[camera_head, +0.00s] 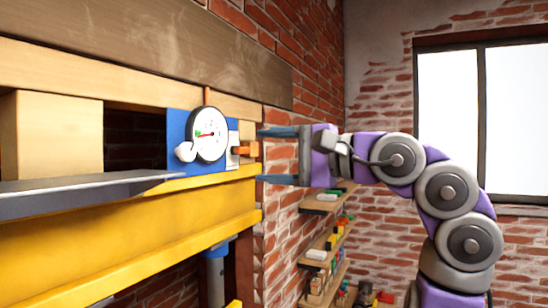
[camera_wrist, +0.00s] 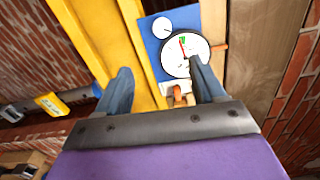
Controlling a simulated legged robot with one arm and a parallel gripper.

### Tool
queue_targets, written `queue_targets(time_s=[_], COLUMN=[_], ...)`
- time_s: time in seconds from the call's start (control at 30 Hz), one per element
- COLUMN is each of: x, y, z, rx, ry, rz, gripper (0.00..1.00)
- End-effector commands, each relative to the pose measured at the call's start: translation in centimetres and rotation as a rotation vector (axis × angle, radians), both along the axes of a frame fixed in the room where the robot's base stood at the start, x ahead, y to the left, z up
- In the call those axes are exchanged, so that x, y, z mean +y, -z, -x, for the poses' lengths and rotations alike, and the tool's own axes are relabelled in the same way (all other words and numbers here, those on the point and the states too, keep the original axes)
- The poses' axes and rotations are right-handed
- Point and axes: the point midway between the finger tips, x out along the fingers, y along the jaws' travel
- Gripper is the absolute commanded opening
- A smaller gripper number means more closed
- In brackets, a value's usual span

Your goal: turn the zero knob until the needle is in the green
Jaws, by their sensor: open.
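A round white gauge (camera_head: 208,134) is mounted on a blue plate (camera_head: 176,126). Its red needle points left, toward a small green mark; whether it lies inside the green is too small to tell. An orange knob (camera_head: 245,148) sticks out at the plate's right side, by a white block. A white round part (camera_head: 185,152) sits at the gauge's lower left. I cannot tell by label which is the zero knob. My gripper (camera_head: 266,155) is open and empty, right of the orange knob and apart from it. In the wrist view the orange knob (camera_wrist: 178,92) shows between the fingers, nearer the right one, which overlaps the gauge's edge.
A yellow beam (camera_head: 130,232) runs below the plate, with a grey ledge (camera_head: 80,194) at the left. Wooden beams (camera_head: 140,50) run above. A brick wall and shelves (camera_head: 322,204) with small items stand behind my gripper. A window is at the right.

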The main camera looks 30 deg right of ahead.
Motion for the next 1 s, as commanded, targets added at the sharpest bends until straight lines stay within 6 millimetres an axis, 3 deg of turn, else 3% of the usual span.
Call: queue_targets(time_s=[0.23,0.37,0.7,1.0], x=[-0.1,-0.6,-2.3,-2.3], y=[-0.1,-1.2,-5.8,-6.8], z=[0.1,0.3,1.0,0.7], rx=[0.003,0.041,0.327,0.629], ry=[0.0,-0.008,-0.06,-0.08], rz=[-0.007,-0.073,-0.497,-0.881], gripper=[0.7,0.7,0.7,0.7])
